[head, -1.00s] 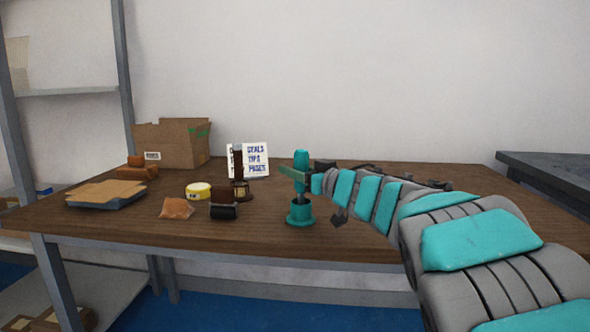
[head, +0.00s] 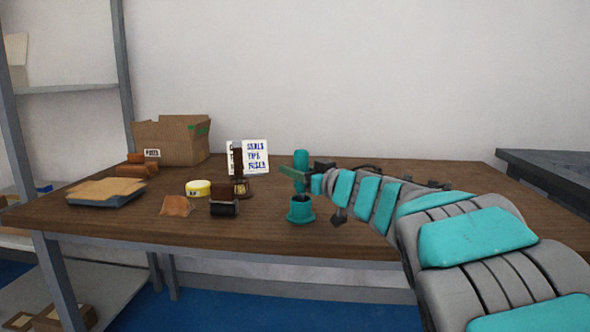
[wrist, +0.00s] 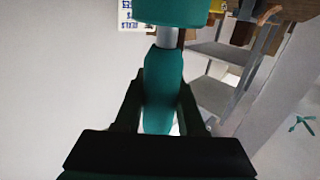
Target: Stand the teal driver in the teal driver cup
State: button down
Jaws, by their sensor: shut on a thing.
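The teal driver (head: 301,159) is upright above the table, handle on top and grey shaft pointing down. My gripper (head: 299,174) is shut on its handle from the right side. The wrist view shows the handle (wrist: 162,85) between both fingers of my gripper (wrist: 160,105). The teal driver cup (head: 301,210) stands on the table directly under the driver. In the wrist view the shaft runs up to the rim of the cup (wrist: 172,12); its tip is hidden there. I cannot tell how deep the tip sits.
Left of the cup are a black roller-like item (head: 224,208), a brown stamp-like item (head: 239,185), a yellow tin (head: 198,188) and a brown packet (head: 176,206). A sign card (head: 256,157) and a cardboard box (head: 172,141) stand behind. Table is clear in front of the cup.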

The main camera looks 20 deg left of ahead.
jog(key=shift+c, duration=2.1)
grip_release()
jog(key=shift+d, duration=0.1)
